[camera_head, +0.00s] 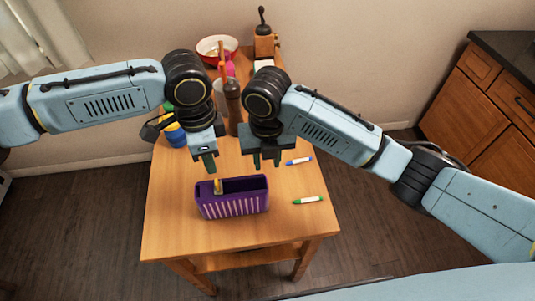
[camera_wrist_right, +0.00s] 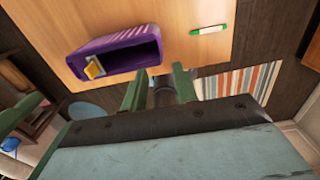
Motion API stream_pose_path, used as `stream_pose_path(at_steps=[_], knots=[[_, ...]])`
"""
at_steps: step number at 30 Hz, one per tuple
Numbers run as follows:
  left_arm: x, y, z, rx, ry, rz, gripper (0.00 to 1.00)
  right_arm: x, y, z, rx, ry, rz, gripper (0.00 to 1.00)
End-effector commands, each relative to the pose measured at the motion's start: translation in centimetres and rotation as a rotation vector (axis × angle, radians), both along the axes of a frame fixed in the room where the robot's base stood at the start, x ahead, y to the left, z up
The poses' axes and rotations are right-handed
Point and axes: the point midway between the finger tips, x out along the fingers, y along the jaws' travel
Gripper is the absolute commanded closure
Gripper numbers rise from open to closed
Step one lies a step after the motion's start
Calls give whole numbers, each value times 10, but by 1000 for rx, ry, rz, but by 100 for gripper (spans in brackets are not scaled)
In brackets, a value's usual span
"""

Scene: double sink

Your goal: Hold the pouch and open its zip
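The purple pouch (camera_head: 232,205) with pale stripes on its front stands upright on the wooden table. A dark opening shows along its top, and a yellow zip pull (camera_head: 218,186) is near its left end. The wrist view also shows the pouch (camera_wrist_right: 88,57) and the yellow pull (camera_wrist_right: 95,69). My left gripper (camera_head: 208,162) hangs fingers down behind and above the pouch's left part, apart from it; its finger gap is not clear. My right gripper (camera_head: 267,159) is open and empty behind and above the pouch's right end; its two spread fingers show in the wrist view (camera_wrist_right: 158,88).
A green-and-white marker (camera_head: 308,200) lies right of the pouch, and a blue-and-white marker (camera_head: 299,161) lies further back. A red-rimmed bowl (camera_head: 217,45), brown pepper mill (camera_head: 233,108), coffee grinder (camera_head: 264,42) and blue container (camera_head: 175,134) stand behind. The front table edge is clear.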

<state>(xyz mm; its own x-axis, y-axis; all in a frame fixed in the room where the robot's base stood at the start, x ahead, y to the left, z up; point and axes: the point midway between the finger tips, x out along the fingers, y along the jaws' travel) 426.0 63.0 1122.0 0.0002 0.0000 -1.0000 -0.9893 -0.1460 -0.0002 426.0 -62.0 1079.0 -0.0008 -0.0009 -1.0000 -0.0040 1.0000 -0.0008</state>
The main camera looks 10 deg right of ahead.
Motion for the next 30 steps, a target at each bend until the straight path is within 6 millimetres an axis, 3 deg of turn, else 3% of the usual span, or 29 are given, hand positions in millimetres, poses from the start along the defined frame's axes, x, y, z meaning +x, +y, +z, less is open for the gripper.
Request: stream_pose_path(at_steps=[15, 21, 30], knots=[[0, 0, 0, 0, 0, 0, 64, -1, 0, -97, 0, 3, -4, 71], [0, 0, 0, 0, 0, 0, 64, 0, 0, -117, 1, 1, -3, 71], [0, 0, 0, 0, 0, 0, 64, 0, 0, -122, 1, -1, -3, 71]])
